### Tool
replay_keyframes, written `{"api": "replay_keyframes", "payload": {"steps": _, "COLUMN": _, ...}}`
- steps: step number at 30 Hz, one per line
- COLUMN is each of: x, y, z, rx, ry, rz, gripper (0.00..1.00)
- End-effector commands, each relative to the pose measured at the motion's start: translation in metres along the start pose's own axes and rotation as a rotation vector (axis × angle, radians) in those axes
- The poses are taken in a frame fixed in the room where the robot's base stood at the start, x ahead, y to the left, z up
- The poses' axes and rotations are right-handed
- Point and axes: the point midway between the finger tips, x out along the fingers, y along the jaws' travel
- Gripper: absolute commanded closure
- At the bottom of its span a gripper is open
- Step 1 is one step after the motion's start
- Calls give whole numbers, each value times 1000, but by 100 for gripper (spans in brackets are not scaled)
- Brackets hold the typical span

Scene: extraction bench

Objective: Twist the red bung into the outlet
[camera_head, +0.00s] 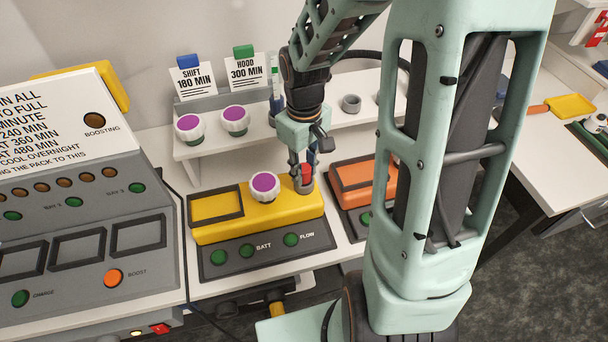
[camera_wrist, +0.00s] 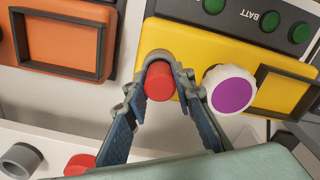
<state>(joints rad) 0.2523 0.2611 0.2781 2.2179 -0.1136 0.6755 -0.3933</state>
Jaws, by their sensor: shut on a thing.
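The red bung (camera_head: 307,172) is between the fingers of my gripper (camera_head: 303,170), at the right end of the yellow unit (camera_head: 230,232).
A white cap with a purple top (camera_head: 265,186) is on the yellow unit close beside the outlet. An orange unit (camera_head: 372,187) stands to the right. Similar purple-topped caps and a grey ring (camera_head: 350,103) are on the shelf behind. A second red piece (camera_wrist: 80,164) shows in the wrist view.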

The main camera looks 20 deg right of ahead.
Motion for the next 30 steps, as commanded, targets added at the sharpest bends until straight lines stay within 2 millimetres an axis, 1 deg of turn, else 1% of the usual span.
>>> {"api": "replay_keyframes", "payload": {"steps": 4, "x": 0, "y": 0, "z": 0, "rx": 13, "ry": 1, "rz": 0, "gripper": 100}}
{"api": "replay_keyframes", "payload": {"steps": 7, "x": 2, "y": 0, "z": -1, "rx": 94, "ry": 2, "rz": 2, "gripper": 100}}
{"api": "replay_keyframes", "payload": {"steps": 22, "x": 2, "y": 0, "z": 0, "rx": 732, "ry": 1, "rz": 0, "gripper": 100}}
{"api": "replay_keyframes", "payload": {"steps": 23, "x": 1, "y": 0, "z": 0, "rx": 751, "ry": 1, "rz": 0, "gripper": 75}}
{"api": "replay_keyframes", "payload": {"steps": 27, "x": 0, "y": 0, "z": 0, "rx": 743, "ry": 0, "rz": 0, "gripper": 60}}
{"api": "replay_keyframes", "payload": {"steps": 28, "x": 0, "y": 0, "z": 0, "rx": 742, "ry": 0, "rz": 0, "gripper": 58}}
{"api": "replay_keyframes", "payload": {"steps": 30, "x": 0, "y": 0, "z": 0, "rx": 741, "ry": 0, "rz": 0, "gripper": 58}}
